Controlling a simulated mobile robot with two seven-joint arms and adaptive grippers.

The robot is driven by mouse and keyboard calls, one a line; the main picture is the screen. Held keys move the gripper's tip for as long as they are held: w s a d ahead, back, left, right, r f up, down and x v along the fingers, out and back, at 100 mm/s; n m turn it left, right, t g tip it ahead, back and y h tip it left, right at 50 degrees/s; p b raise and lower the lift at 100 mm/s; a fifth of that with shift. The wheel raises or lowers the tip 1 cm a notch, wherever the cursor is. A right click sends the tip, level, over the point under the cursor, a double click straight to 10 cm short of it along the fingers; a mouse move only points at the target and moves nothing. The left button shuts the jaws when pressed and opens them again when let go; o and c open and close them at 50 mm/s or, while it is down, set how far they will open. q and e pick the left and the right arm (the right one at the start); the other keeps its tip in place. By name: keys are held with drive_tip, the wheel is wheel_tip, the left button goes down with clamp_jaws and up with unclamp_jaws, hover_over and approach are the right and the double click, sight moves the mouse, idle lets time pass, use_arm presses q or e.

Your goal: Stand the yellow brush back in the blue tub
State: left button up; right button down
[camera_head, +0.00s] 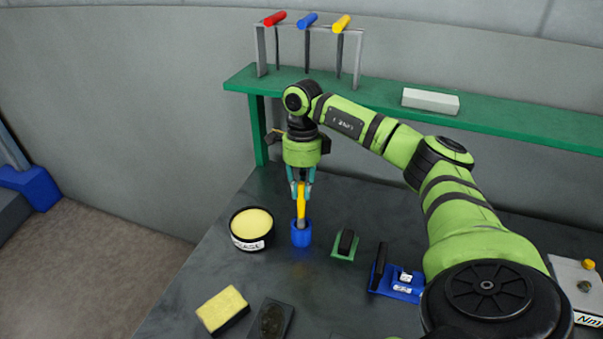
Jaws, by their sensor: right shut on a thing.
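The yellow brush (301,204) is upright between the fingers of my right gripper (301,187), which is shut on its upper part. The lower end of the brush is at the mouth of the blue tub (301,236). How deep it sits in the tub cannot be told. The tub stands upright on the dark table. My left gripper is not in view.
A black tin of yellow grease (251,228) stands left of the tub. A green block with a black handle (345,243) and a blue crimper-like piece (397,282) lie to the right. A yellow sponge (222,308) lies in front. A green shelf (490,119) runs behind.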

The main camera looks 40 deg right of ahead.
sight(301, 196)
drive_tip(key=shift+f+b, duration=0.95)
drive_tip(key=shift+f, duration=0.6)
drive_tip(key=c, duration=1.1)
unclamp_jaws()
drive_tip(key=r, duration=0.8)
drive_tip(key=w+d+r, duration=0.1)
drive_tip(key=r, duration=0.3)
drive_tip(key=shift+f, duration=0.1)
